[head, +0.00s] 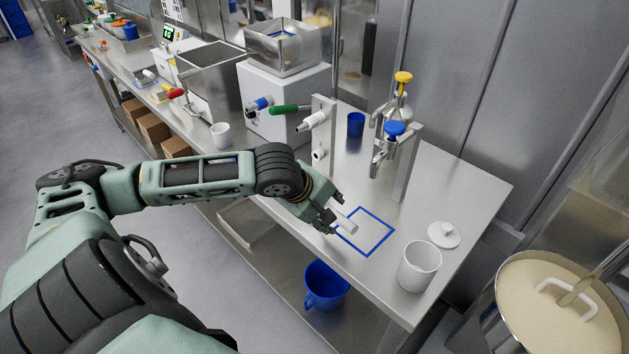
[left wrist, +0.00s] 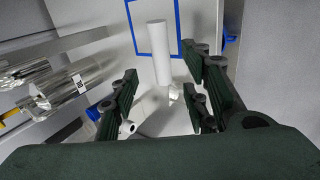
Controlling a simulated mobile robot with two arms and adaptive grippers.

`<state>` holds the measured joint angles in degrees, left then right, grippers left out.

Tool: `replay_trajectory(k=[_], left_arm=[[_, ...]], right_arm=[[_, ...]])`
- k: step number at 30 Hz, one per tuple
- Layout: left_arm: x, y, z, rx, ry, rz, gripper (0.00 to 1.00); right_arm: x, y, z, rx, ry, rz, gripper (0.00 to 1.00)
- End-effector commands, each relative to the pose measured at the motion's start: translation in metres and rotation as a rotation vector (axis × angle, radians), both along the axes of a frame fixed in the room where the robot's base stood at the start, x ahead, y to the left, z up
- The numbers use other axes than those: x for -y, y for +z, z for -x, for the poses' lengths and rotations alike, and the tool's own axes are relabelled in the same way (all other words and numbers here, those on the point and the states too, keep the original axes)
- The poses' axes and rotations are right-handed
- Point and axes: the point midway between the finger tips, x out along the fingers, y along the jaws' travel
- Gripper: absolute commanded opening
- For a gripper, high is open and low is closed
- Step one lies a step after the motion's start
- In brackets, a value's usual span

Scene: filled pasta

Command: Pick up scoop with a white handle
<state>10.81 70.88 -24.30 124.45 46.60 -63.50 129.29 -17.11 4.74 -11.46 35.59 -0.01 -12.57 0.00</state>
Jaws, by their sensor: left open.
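The scoop's white handle (head: 347,222) shows at the blue square outline on the metal table, just beyond my left gripper (head: 332,215). In the left wrist view the white handle (left wrist: 159,50) stands out as a pale cylinder pointing up in the picture, partly over the blue outline. Its lower end reaches the space between the fingers of my left gripper (left wrist: 163,92), with a gap to both sides. The left gripper is open and holds nothing. The scoop's bowl is hard to make out. My right gripper is not in view.
The blue square outline (head: 389,236) marks the table. A white canister (head: 418,268) and a round lid (head: 444,235) stand right. A metal tap stand (head: 405,165) and blue cup (head: 355,124) are behind. A blue bucket (head: 322,288) sits below; a pot (head: 550,310) is at lower right.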

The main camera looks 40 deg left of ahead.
Motion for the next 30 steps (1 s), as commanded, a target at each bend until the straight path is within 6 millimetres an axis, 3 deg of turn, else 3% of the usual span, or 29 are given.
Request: replay_trajectory(k=[18, 27, 30], left_arm=[[0.009, -0.06, -0.037, 0.0, 0.012, 0.008, 0.42], [0.009, -0.065, -0.04, 0.0, 0.009, 0.006, 0.42], [0.009, -0.065, -0.04, 0.0, 0.009, 0.006, 0.35]], right_arm=[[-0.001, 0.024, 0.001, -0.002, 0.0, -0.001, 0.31], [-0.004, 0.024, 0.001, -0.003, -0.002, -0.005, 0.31], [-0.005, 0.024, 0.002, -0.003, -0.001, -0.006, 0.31]])
